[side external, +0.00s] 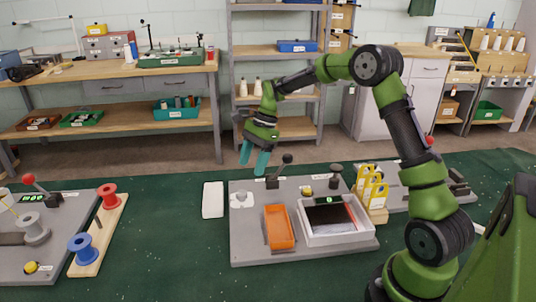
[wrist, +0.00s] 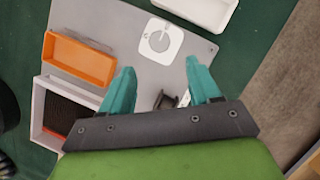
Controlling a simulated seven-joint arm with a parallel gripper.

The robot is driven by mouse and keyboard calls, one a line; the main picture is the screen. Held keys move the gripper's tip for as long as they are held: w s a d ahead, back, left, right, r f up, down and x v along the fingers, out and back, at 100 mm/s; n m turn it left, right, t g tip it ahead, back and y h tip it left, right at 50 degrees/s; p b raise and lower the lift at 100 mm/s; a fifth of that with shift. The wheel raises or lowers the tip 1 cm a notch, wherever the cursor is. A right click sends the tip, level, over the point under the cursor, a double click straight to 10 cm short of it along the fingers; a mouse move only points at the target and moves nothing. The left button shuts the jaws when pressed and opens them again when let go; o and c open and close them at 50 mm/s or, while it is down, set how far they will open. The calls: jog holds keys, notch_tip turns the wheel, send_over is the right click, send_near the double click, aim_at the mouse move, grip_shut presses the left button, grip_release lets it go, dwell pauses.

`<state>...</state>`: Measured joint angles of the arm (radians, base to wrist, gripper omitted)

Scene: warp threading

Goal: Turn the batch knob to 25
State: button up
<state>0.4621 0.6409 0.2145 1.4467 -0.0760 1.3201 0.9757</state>
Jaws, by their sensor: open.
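A round grey dial knob on a white square plate (wrist: 160,41) sits near the panel's edge in the wrist view. It also shows as a small white fixture (side external: 241,200) at the left of the grey panel (side external: 300,256) in the side view. Its scale and setting are too small to read. My gripper (side external: 254,158) is open and empty, pointing down above the panel's back left part. In the wrist view its teal fingers (wrist: 160,68) are spread apart, with the knob beyond their tips and apart from them.
A black-knobbed lever (side external: 286,160) stands upright close to my gripper. An orange tray (side external: 279,228) and a white-rimmed box (side external: 345,239) with a small display sit on the panel. Yellow tags on a wooden block (side external: 376,213) stand at right. A white tray (side external: 213,200) lies left.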

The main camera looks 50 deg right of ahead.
aim_at(243, 191)
jog(key=x, duration=0.8)
jog(key=shift+w, duration=0.1)
jog(key=shift+c, duration=0.2)
jog(key=c, duration=1)
